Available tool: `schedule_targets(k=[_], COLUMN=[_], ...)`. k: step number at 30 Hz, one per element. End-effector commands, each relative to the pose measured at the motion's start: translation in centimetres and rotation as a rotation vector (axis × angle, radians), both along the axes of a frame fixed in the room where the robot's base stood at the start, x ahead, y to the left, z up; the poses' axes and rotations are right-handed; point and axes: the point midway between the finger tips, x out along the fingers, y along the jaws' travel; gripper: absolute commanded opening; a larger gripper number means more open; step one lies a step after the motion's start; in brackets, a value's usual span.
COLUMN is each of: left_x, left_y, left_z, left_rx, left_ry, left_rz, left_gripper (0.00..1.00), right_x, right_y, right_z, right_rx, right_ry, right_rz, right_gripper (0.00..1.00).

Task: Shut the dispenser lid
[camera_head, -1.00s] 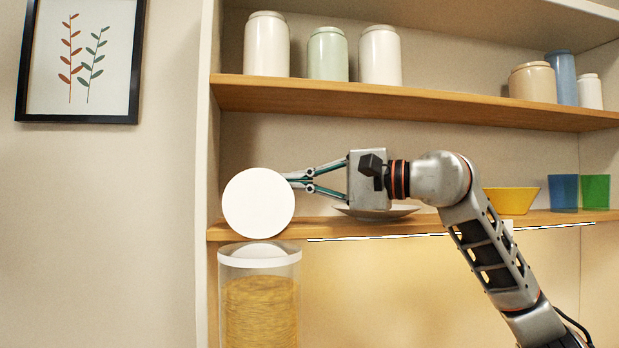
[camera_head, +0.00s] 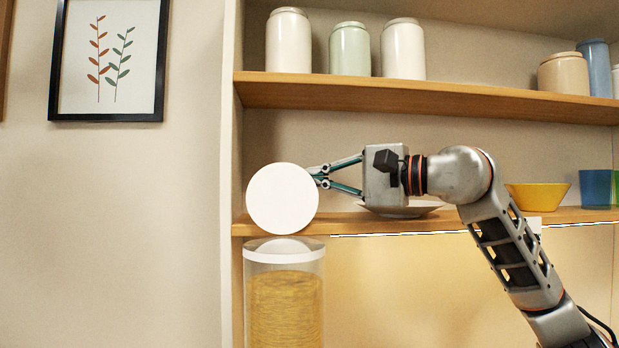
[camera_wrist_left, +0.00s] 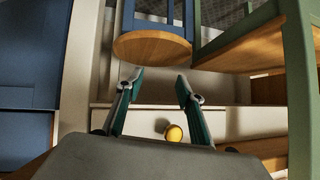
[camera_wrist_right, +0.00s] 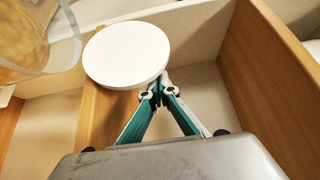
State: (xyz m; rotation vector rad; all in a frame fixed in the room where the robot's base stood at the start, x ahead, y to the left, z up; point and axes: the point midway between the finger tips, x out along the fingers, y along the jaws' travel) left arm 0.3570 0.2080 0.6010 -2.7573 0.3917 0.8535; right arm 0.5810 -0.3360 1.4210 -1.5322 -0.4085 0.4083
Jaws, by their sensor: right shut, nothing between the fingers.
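The dispenser (camera_head: 285,300) is a clear cylinder with golden dry contents and a white collar, below the shelf at the left. Its round white lid (camera_head: 282,199) stands upright above the collar, open. The lid also shows in the right wrist view (camera_wrist_right: 127,55), with part of the clear dispenser (camera_wrist_right: 28,40) at the upper left. My right gripper (camera_head: 317,176) is shut and empty, its fingertips at the lid's right edge; whether they touch it I cannot tell. My left gripper (camera_wrist_left: 158,80) is open and empty in the left wrist view, away from the dispenser.
The lower shelf (camera_head: 440,222) behind my right arm holds a plate (camera_head: 403,211), a yellow bowl (camera_head: 538,196) and coloured cups. Jars stand on the upper shelf (camera_head: 420,102). In the left wrist view, stools (camera_wrist_left: 152,47) and a small yellow round thing (camera_wrist_left: 173,134) show.

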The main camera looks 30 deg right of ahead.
Motion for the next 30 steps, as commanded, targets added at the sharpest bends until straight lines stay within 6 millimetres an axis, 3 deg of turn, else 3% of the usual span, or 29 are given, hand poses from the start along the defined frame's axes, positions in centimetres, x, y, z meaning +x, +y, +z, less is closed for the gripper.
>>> schedule_targets(k=[30], left_x=[0.2], left_y=[0.0], left_z=[0.4], left_rx=[0.001], left_ry=[-0.006], left_rz=[0.001], left_gripper=[0.38], right_x=[-4.0], right_y=[1.9], right_z=[0.0], right_rx=[0.000], right_ry=[0.000], right_rz=[0.000], right_gripper=[0.00])
